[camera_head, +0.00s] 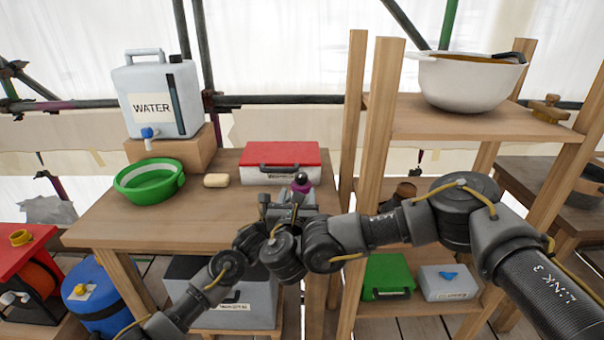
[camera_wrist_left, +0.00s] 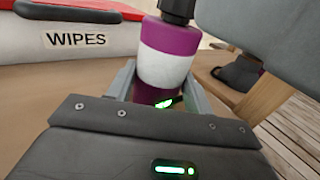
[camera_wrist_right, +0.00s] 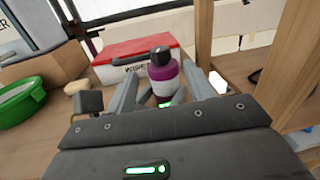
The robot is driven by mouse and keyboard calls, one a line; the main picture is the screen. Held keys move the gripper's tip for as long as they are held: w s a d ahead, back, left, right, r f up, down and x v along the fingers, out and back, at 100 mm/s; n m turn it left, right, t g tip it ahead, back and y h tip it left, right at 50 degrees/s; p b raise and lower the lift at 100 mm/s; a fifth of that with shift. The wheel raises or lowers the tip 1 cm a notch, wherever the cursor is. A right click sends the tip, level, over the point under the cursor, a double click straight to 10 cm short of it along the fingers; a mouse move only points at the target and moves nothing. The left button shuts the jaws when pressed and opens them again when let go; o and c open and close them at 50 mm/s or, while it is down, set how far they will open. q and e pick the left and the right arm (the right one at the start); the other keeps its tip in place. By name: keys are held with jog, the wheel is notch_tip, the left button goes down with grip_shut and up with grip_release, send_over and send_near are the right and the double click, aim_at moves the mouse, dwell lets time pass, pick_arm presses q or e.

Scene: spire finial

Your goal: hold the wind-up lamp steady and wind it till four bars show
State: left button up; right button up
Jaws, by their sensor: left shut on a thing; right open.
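The wind-up lamp (camera_head: 301,184), purple with a pale band and a black top, stands upright near the right end of the wooden bench. My left gripper (camera_wrist_left: 158,85) is shut on its lower body; in the left wrist view the lamp (camera_wrist_left: 168,52) rises between the fingers. A small green light (camera_wrist_left: 164,103) glows low on it, partly hidden; I cannot count its bars. My right gripper (camera_head: 288,210) is open just in front; in the right wrist view its fingers lie either side of the lamp (camera_wrist_right: 163,83). I cannot tell whether they touch it. The winding crank is not clearly visible.
A red-lidded wipes box (camera_head: 280,163) sits close behind the lamp. A soap bar (camera_head: 216,180), green basin (camera_head: 148,181) and water container (camera_head: 158,95) are to the left. A wooden shelf post (camera_head: 377,125) rises close on the right. The bench's front left (camera_head: 170,225) is clear.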

aim_at(303, 173)
jog(key=w, duration=0.7)
jog(key=w+d, duration=0.1)
jog(key=w, duration=0.3)
jog(key=shift+w+d, duration=0.1)
jog(key=c, duration=1)
jog(key=shift+m+h, duration=0.5)
jog(key=shift+h, duration=0.5)
jog(key=shift+d+g+h, duration=0.1)
jog(key=shift+g+h, duration=0.2)
jog(key=o, duration=1)
